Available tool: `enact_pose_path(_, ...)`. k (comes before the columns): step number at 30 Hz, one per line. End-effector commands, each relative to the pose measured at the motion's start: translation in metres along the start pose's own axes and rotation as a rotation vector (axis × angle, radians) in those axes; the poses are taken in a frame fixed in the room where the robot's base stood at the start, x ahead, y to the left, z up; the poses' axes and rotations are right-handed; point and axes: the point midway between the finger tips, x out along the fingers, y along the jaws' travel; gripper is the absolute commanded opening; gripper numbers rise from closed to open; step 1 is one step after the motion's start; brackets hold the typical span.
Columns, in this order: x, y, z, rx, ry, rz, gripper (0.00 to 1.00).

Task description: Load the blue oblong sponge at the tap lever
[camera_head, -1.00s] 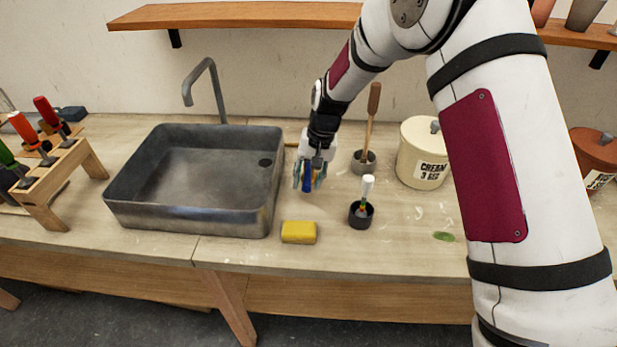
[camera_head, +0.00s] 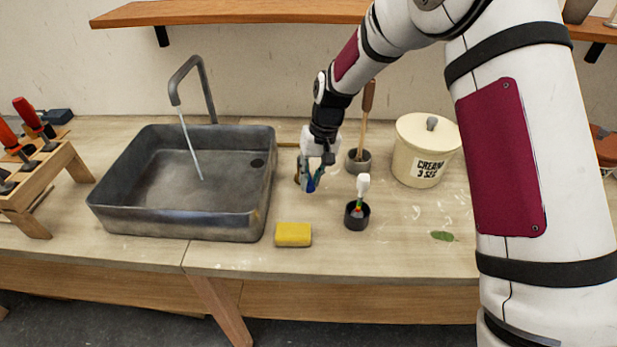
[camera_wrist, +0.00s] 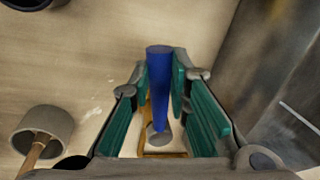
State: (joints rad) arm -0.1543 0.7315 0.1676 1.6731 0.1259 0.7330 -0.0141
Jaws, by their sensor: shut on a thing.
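My gripper (camera_wrist: 162,100) is shut on a blue, tapering lever (camera_wrist: 160,75), with a teal pad on each side of it. The lever rises from a small grey round piece beside the sink, and I take it as the tap lever. In the head view my gripper (camera_head: 309,186) is at the right of the sink and largely hides the lever. The grey tap (camera_head: 190,75) pours a thin stream of water (camera_head: 191,145) into the sink (camera_head: 105,205). A yellow sponge (camera_head: 293,235) lies in front of my gripper.
A black cup (camera_head: 356,217) with a white-handled brush stands right of my gripper, and a grey pot (camera_head: 357,163) with a wooden handle behind it. A cream lidded jar (camera_head: 420,160) is farther right. A wooden rack (camera_head: 45,195) with clamps stands at left.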

Motion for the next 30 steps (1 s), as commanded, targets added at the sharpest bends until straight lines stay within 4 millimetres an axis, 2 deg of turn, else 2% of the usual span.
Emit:
enact_pose_path(1, 0.0, 0.0, 0.0, 0.0, 0.002, 0.0, 0.0)
enact_pose_path(2, 0.0, 0.0, 0.0, 0.0, 0.002, 0.0, 0.19)
enact_pose_path(4, 0.0, 0.0, 0.0, 0.001, 0.002, 0.0, 0.35)
enact_pose_path(5, 0.0, 0.0, 0.0, 0.001, 0.002, 0.0, 0.37)
enact_pose_path(13, 0.0, 0.0, 0.0, 0.001, 0.001, 0.0, 0.37)
enact_pose_path(17, -0.007, 0.0, -0.001, 0.001, 0.003, 0.0, 0.37)
enact_pose_path(20, -0.021, 0.0, -0.001, 0.001, 0.005, 0.0, 0.37)
enact_pose_path(30, -0.089, 0.0, -0.001, 0.001, 0.006, 0.0, 0.37)
